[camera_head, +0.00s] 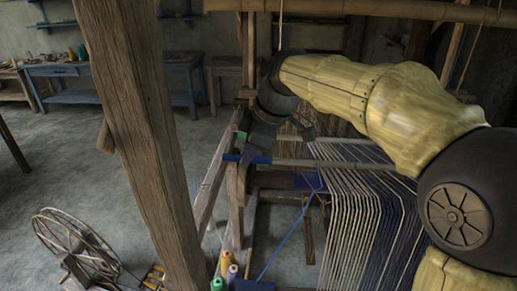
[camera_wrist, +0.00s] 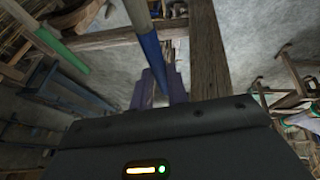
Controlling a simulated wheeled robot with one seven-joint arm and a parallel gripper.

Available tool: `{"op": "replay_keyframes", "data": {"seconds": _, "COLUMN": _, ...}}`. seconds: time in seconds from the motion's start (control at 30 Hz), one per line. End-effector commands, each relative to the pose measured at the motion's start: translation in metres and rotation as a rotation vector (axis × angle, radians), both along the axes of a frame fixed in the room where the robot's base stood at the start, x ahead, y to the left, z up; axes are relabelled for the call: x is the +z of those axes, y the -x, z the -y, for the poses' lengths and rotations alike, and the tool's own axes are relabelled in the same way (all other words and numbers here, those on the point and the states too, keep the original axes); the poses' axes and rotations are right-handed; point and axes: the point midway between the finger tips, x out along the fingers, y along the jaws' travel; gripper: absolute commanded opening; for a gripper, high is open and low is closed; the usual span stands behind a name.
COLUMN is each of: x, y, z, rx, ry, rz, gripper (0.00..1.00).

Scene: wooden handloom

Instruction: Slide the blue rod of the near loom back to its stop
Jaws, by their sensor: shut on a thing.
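The near loom's blue rod (camera_head: 246,159) lies level across the left side of the loom frame in the head view. Its blue part is at the left end, and a paler shaft runs right from it under the threads. My gripper (camera_head: 261,149) reaches down from above and is shut on the blue rod. In the wrist view the blue rod (camera_wrist: 151,48) runs down the middle to my gripper (camera_wrist: 163,94), whose fingers show only partly above the dark housing. The exact contact is small and partly hidden. I cannot make out the stop.
A wooden post (camera_head: 142,130) stands left of the loom. Warp threads (camera_head: 350,215) spread right, below my arm. A green-ended rod (camera_wrist: 60,47) shows at left in the wrist view. Thread spools (camera_head: 226,264) and a spinning wheel (camera_head: 75,245) are in front. The left floor is mostly open.

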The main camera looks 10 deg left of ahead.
Motion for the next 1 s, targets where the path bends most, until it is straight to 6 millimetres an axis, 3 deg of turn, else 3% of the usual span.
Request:
{"op": "replay_keyframes", "data": {"seconds": 0.27, "x": 0.003, "y": 0.002, "z": -0.002, "rx": 0.003, "ry": -0.003, "rz": 0.002, "gripper": 0.00}}
{"op": "replay_keyframes", "data": {"seconds": 0.3, "x": 0.003, "y": 0.002, "z": -0.002, "rx": 0.003, "ry": -0.002, "rz": 0.002, "gripper": 0.24}}
{"op": "replay_keyframes", "data": {"seconds": 0.4, "x": 0.003, "y": 0.002, "z": -0.001, "rx": 0.003, "ry": -0.001, "rz": 0.001, "gripper": 0.38}}
{"op": "replay_keyframes", "data": {"seconds": 0.77, "x": 0.005, "y": 0.001, "z": 0.001, "rx": 0.000, "ry": -0.001, "rz": 0.000, "gripper": 0.38}}
{"op": "replay_keyframes", "data": {"seconds": 1.0, "x": 0.035, "y": 0.006, "z": 0.014, "rx": -0.001, "ry": -0.001, "rz": 0.004, "gripper": 0.38}}
